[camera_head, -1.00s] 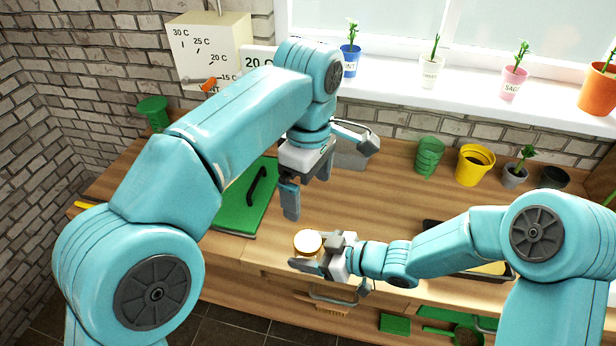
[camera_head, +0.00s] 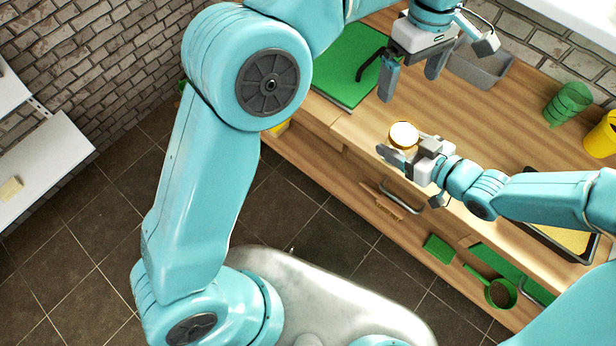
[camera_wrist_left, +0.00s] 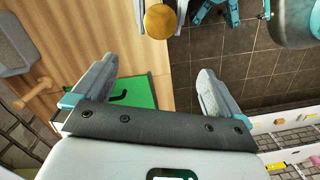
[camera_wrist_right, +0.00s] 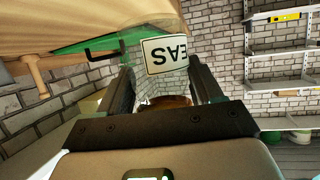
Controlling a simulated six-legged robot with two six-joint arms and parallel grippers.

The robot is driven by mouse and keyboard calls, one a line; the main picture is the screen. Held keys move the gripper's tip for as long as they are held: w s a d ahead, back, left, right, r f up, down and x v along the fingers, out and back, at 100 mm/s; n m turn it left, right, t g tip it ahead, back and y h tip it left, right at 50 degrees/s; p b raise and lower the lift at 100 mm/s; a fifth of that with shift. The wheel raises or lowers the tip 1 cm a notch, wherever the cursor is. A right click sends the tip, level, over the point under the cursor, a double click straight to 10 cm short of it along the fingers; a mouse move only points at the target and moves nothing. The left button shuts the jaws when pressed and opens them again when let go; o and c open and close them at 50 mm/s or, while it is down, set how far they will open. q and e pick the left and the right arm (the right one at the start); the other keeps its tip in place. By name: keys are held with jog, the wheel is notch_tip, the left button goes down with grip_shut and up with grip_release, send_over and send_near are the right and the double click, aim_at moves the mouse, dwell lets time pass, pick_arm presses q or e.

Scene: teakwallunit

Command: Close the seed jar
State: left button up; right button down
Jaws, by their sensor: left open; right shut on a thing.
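The seed jar (camera_head: 403,143) is at the front of the wooden counter, with a round gold-rimmed lid (camera_head: 404,133) at its top. How tightly the lid sits is unclear. My right gripper (camera_head: 408,153) is shut on the jar from the right. The gold lid also shows at the top of the left wrist view (camera_wrist_left: 160,20). In the right wrist view, a white label (camera_wrist_right: 165,54) reading "EAS" upside down stands beyond my right fingers (camera_wrist_right: 162,82). My left gripper (camera_head: 412,76) is open and empty, pointing down behind the jar; its spread fingers show in the left wrist view (camera_wrist_left: 156,78).
A green board (camera_head: 345,65) with a black handle lies left of the grippers. A grey bin (camera_head: 480,68) stands behind, with green pots (camera_head: 568,103) and a yellow pot (camera_head: 601,137) to the right. A black tray (camera_head: 560,245) is at right. Drawer handles line the counter front.

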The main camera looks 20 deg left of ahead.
jog(key=shift+w+a, duration=0.1)
jog(key=shift+w, duration=0.05)
jog(key=shift+a+f, duration=0.1)
pick_arm(q)
jog(key=s+a+f+g+h, duration=0.1)
jog(key=s+a+f+h, duration=0.1)
jog(key=a+f, duration=0.75)
jog(key=s+a+f+h, duration=0.2)
jog(key=a+f, duration=0.5)
jog(key=f, duration=0.5)
pick_arm(e)
jog(key=shift+s, duration=0.2)
jog(key=shift+w, duration=0.25)
jog(key=shift+s, duration=0.2)
jog(key=shift+w, duration=0.15)
pick_arm(q)
jog(key=s+d+f+m+t, duration=0.1)
jog(key=s+f+m, duration=0.3)
jog(key=s+f, duration=0.4)
jog(key=s+d+f+m+t, duration=0.1)
jog(key=s+d+f+m, duration=0.3)
jog(key=s+f, duration=0.4)
jog(key=shift+s+d+f+m+y, duration=0.3)
jog(key=shift+s+d+m, duration=0.1)
jog(key=shift+s, duration=0.65)
